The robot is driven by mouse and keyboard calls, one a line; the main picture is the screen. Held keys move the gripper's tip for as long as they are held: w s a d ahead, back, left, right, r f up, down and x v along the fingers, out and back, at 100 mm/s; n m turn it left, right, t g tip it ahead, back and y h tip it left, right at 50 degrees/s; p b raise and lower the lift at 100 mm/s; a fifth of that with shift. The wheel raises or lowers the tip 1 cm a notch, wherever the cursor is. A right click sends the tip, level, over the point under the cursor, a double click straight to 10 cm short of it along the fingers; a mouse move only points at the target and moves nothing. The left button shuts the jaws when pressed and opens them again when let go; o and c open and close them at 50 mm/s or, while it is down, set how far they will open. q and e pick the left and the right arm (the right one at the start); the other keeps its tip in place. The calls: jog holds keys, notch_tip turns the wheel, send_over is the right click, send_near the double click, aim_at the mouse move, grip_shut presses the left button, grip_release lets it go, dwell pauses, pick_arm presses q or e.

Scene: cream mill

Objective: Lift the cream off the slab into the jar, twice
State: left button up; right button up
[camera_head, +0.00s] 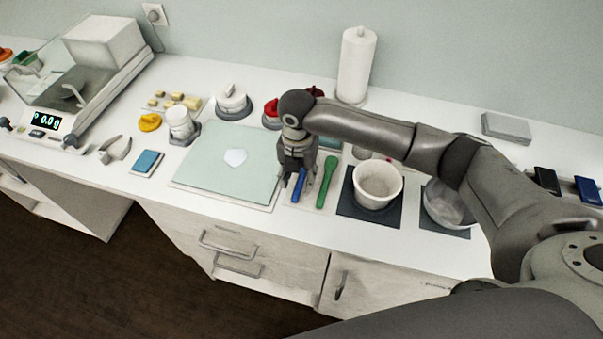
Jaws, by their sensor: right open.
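My right gripper (293,183) points down, open, at the slab's right edge, over or just above a blue-handled tool (300,186). I cannot tell whether the fingers touch it. A green spatula-like tool (326,182) lies just right of it. A small white jar (180,122) stands behind the slab's left side; I cannot tell for sure that it is the task's jar. My left gripper is not in view.
A white bowl (378,202) and a glass bowl (440,212) stand on dark mats to the right. A paper roll (356,65) stands behind my right arm. A balance (55,120), tweezers-like tool (115,150) and blue block (147,162) are left. The counter's front strip is clear.

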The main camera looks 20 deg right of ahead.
notch_tip(320, 180, down, 2)
jog(key=shift+f, duration=0.2)
jog(key=shift+c, duration=1.9)
grip_shut()
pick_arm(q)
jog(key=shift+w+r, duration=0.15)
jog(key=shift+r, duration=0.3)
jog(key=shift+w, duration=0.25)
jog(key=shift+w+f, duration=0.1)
pick_arm(e)
jog(key=shift+r, duration=0.1)
